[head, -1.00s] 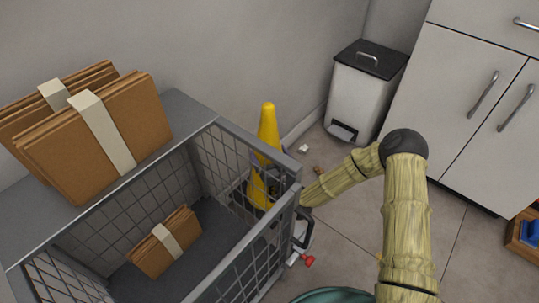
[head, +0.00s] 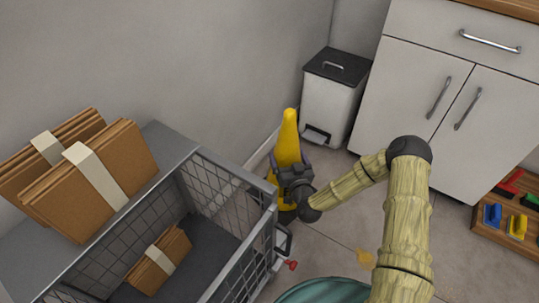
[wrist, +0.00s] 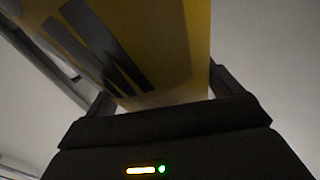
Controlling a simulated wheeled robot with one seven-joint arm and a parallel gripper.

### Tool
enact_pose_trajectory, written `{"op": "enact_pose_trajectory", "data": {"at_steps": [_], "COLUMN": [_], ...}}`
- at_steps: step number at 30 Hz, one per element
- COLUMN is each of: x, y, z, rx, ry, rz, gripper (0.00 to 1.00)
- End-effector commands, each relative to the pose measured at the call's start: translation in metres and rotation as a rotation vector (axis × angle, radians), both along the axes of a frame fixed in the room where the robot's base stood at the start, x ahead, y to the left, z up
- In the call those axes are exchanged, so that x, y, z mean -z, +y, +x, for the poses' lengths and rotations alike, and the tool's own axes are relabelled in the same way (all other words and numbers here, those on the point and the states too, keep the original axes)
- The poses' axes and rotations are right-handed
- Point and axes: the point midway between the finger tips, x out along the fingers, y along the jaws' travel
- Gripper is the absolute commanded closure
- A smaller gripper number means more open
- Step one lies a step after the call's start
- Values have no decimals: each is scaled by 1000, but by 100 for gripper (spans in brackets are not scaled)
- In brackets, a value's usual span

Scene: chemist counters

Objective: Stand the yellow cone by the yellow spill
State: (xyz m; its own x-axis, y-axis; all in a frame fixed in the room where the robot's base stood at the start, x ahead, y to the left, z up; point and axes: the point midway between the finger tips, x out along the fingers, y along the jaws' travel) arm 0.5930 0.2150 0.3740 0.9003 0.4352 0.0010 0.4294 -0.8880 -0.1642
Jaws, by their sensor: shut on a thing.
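The yellow cone (head: 289,135) is upright between the grey wall and the mesh cart. My gripper (head: 287,168) is shut on its body at about mid-height, from the near right side. In the wrist view the cone (wrist: 170,50) fills the space between the fingers, with a dark marking on its side. The cone's foot is partly hidden by my gripper and the cart, so I cannot tell if it touches the floor. A small yellow-orange spill (head: 365,259) lies on the floor tiles to the right and nearer, beside my arm.
The wire-mesh cart (head: 237,262) holding brown folder bundles (head: 157,262) stands close at left. A white pedal bin (head: 333,105) is behind, beside white cabinets (head: 425,95). A wooden tray (head: 495,222) with coloured items is at right. Floor between is mostly open.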

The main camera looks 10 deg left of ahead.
Motion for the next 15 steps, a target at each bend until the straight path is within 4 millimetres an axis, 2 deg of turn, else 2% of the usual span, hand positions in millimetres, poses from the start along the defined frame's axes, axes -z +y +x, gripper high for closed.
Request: {"op": "enact_pose_trajectory", "data": {"at_steps": [1, 15], "x": [-13, -47], "y": [-12, -111], "z": [3, 7], "rx": [25, 225], "ry": [-4, -4], "rz": [3, 3], "gripper": [81, 81]}}
